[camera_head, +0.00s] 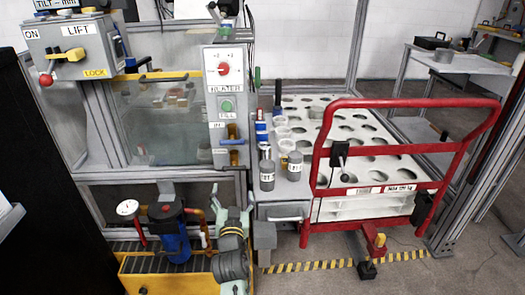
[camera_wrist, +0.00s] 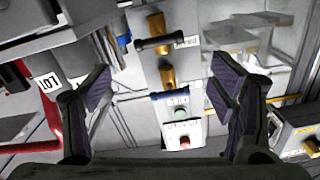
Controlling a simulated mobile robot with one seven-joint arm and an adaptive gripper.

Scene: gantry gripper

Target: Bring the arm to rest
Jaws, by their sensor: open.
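My gripper (camera_wrist: 160,92) is in the wrist view, with its two dark padded fingers wide apart at left and right. Nothing is held between them. Beyond the gap, apart from the fingers, is a grey control panel (camera_wrist: 172,98) with brass-and-black handles; its labels look upside down from here. The same kind of panel stands upright in the head view (camera_head: 216,118), with a red knob, a green button and lower handles.
A red cart frame (camera_head: 400,102) stands at the right before a white table with round holes (camera_head: 350,125). Grey canisters (camera_head: 267,178) stand at its left edge. A lift box (camera_head: 75,48) is at upper left. A yellow tray (camera_head: 150,282) with a blue filter (camera_head: 172,240) is below.

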